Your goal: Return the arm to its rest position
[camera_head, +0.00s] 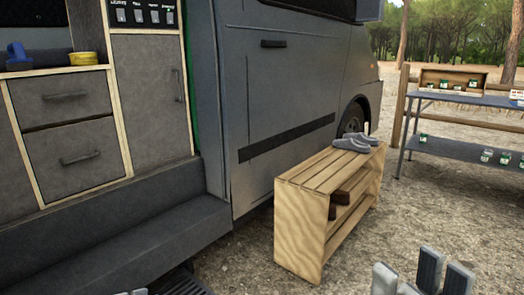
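My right gripper (409,273) shows at the bottom edge, right of centre.
A slatted wooden shoe rack (303,222) stands on gravel beside the van (285,95), with grey shoes (352,143) on top. Van drawers (70,135) and a dark step (120,245) are left. A blue table (465,150) holds small jars at right. Gravel between is clear.

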